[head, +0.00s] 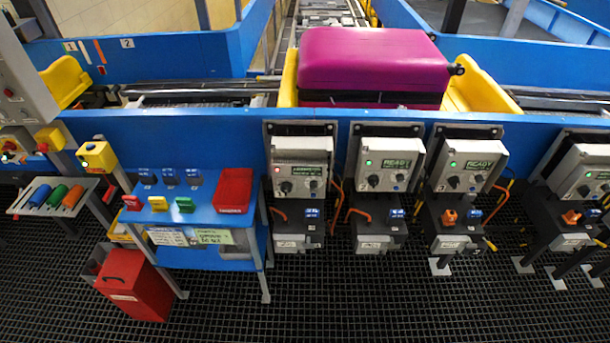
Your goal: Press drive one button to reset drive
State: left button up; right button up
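Several grey drive boxes are mounted in a row along the blue conveyor side. The leftmost drive box (301,170) has a small green display (299,169) whose text is too small to read surely, with dark round controls (286,187) below it. The second drive box (389,165) and third drive box (468,166) show a green light and a display reading READY. A further drive box (582,171) is at the right edge. Which box is drive one is not clearly legible. Neither of my grippers is in view.
A magenta suitcase (372,60) lies in a yellow tray (476,91) on the conveyor above the boxes. A blue table (197,210) with a red bin (233,190) stands left of them. A red box (130,285) is on the floor. The grated floor (350,300) in front is clear.

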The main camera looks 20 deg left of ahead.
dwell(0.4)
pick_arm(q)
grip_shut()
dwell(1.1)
